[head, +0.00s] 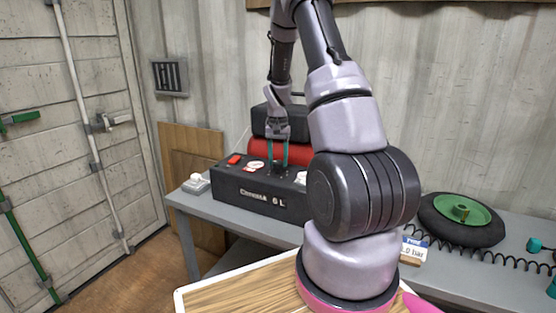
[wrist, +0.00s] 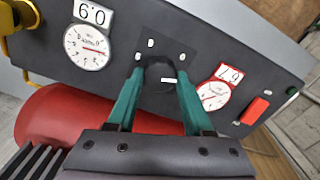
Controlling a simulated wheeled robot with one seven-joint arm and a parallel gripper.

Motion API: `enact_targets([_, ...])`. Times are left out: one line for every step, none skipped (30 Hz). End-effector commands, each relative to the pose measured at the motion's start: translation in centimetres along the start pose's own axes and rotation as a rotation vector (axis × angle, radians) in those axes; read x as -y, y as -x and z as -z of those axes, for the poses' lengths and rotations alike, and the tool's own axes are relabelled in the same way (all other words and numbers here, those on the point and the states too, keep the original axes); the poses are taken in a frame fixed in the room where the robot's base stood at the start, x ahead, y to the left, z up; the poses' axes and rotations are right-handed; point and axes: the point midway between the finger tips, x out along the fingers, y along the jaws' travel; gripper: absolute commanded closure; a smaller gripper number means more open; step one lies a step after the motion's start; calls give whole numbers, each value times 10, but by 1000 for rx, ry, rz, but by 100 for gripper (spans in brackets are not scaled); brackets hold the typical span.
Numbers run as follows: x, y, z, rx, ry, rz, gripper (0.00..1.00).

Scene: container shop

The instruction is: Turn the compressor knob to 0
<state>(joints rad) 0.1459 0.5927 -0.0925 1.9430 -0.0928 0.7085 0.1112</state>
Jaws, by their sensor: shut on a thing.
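The compressor (head: 235,188) is a black box with a red tank (head: 262,150) behind it, standing on the grey bench. In the wrist view its black knob (wrist: 158,76) sits in the panel with a small white mark on it and several white marks around it. My gripper (wrist: 158,84) has its green fingers closed on both sides of the knob. In the head view my gripper (head: 277,160) points down onto the panel top; the knob is hard to make out there. A white gauge (wrist: 88,45) and a red-framed gauge (wrist: 214,95) flank the knob.
A red switch (wrist: 254,111) is on the panel beside the red-framed gauge. On the grey bench (head: 225,212) are a small white-topped box (head: 196,184) to the left and a green-hubbed wheel (head: 462,215) to the right. My arm hides the bench's middle.

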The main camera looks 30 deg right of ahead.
Motion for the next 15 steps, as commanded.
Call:
enact_targets([0,1,1,-3,43,1,100])
enact_targets([0,1,1,-3,69,1,100])
enact_targets([0,1,1,-3,104,2,100])
enact_targets([0,1,1,-3,131,1,100])
enact_targets([0,1,1,-3,157,1,100])
enact_targets([0,1,1,-3,190,1,100])
enact_targets([0,1,1,-3,213,1,100])
enact_targets([0,1,1,-3,236,1,100])
enact_targets([0,1,1,-3,265,1,100])
enact_targets([0,1,1,-3,286,1,100])
enact_targets([0,1,1,-3,306,1,100])
enact_targets([0,1,1,-3,330,0,100])
enact_targets([0,1,1,-3,348,0,100])
enact_targets([0,1,1,-3,363,1,100])
enact_targets([0,1,1,-3,384,1,100])
